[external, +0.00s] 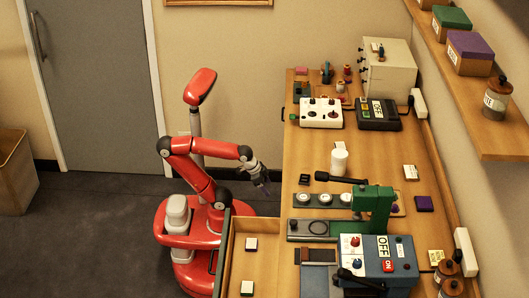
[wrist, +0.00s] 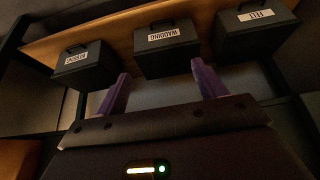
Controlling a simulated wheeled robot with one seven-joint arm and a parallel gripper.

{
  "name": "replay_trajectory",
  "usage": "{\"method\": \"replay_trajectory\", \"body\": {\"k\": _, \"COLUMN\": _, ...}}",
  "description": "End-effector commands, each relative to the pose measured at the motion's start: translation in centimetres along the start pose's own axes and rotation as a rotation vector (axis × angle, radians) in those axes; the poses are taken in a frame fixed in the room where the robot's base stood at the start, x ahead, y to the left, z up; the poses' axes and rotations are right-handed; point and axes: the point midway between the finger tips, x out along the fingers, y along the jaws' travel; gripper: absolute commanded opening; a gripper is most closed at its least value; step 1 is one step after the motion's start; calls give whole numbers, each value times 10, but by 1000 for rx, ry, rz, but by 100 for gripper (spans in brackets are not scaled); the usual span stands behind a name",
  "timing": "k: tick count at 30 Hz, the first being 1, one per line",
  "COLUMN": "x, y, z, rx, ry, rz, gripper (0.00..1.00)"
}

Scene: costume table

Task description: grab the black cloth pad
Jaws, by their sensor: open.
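I cannot pick out the black cloth pad for certain. No pad shows in the wrist view.
The wooden table (external: 270,220) holds a green press (external: 374,208), a blue-grey control box (external: 388,262), a white cup (external: 339,161) and a white device (external: 320,113). The wrist view shows dark labelled boxes, one reading WADDING (wrist: 168,50). Dark floor (external: 90,235) is clear left of my base.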

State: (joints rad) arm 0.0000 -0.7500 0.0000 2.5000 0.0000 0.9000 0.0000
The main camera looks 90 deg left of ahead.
Motion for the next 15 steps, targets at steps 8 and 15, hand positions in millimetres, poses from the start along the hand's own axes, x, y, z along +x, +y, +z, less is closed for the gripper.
{"method": "replay_trajectory", "body": {"k": 8, "x": 0, "y": 0, "z": 0, "rx": 0, "ry": 0, "rz": 0, "gripper": 82}}
{"method": "replay_trajectory", "body": {"k": 15, "x": -37, "y": 0, "z": -22, "rx": 0, "ry": 9, "rz": 0, "gripper": 82}}
